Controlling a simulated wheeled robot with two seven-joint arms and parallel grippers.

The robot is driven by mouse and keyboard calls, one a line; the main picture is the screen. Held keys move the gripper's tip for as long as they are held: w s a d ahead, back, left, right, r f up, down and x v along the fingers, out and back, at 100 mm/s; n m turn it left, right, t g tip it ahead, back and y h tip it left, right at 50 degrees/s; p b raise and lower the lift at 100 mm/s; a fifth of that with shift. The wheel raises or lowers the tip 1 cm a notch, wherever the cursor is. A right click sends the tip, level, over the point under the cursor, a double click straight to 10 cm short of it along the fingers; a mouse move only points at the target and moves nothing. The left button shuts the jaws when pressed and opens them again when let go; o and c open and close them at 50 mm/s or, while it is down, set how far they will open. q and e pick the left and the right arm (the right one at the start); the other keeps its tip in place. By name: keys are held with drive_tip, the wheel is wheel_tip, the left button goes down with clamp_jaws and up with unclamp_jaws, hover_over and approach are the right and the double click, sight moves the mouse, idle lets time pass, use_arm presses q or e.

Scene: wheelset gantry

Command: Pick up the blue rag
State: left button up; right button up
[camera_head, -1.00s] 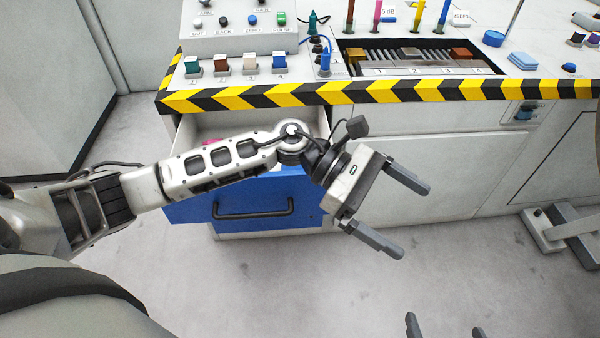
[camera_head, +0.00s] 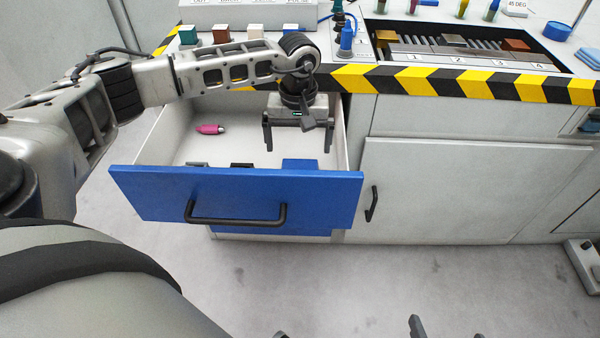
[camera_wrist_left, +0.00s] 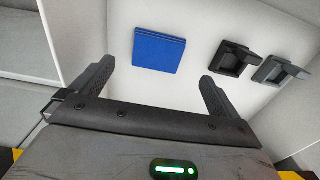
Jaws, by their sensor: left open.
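The blue rag (camera_head: 300,163) lies folded flat on the drawer floor, near the drawer front. In the left wrist view, the blue rag (camera_wrist_left: 159,50) is a flat square ahead of the fingertips. My left gripper (camera_head: 298,148) points down over the open drawer, open and empty, above and slightly behind the rag. In the left wrist view, the gripper's fingers (camera_wrist_left: 156,75) are spread apart, with the rag beyond and between them, not touched. The drawer front hides part of the rag in the head view. My right gripper (camera_head: 447,330) shows only as separated fingertips at the bottom edge.
The open drawer has a blue front (camera_head: 235,199) with a black handle and pale side walls. A pink object (camera_head: 210,129) lies at its left. A black clip-like part (camera_wrist_left: 232,58) and a grey one (camera_wrist_left: 278,70) lie beside the rag. The striped bench edge (camera_head: 440,82) overhangs behind.

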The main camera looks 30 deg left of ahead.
sight(299, 166)
use_arm(q)
wheel_tip(299, 166, down, 2)
drive_tip(key=shift+f, duration=0.15)
drive_tip(key=f, duration=0.2)
drive_tip(key=f+b, duration=0.1)
drive_tip(key=f, duration=0.1)
drive_tip(key=shift+s+d+f, duration=0.1)
drive_tip(key=shift+s+d, duration=0.05)
drive_tip(key=shift+d, duration=0.1)
drive_tip(key=shift+f, duration=0.5)
drive_tip(key=c, duration=0.9)
use_arm(e)
drive_tip(key=shift+w+a+f, duration=0.1)
drive_tip(key=shift+a+f, duration=0.05)
drive_tip(key=shift+f, duration=0.35)
drive_tip(key=shift+w+a+f, duration=0.1)
drive_tip(key=shift+f, duration=0.4)
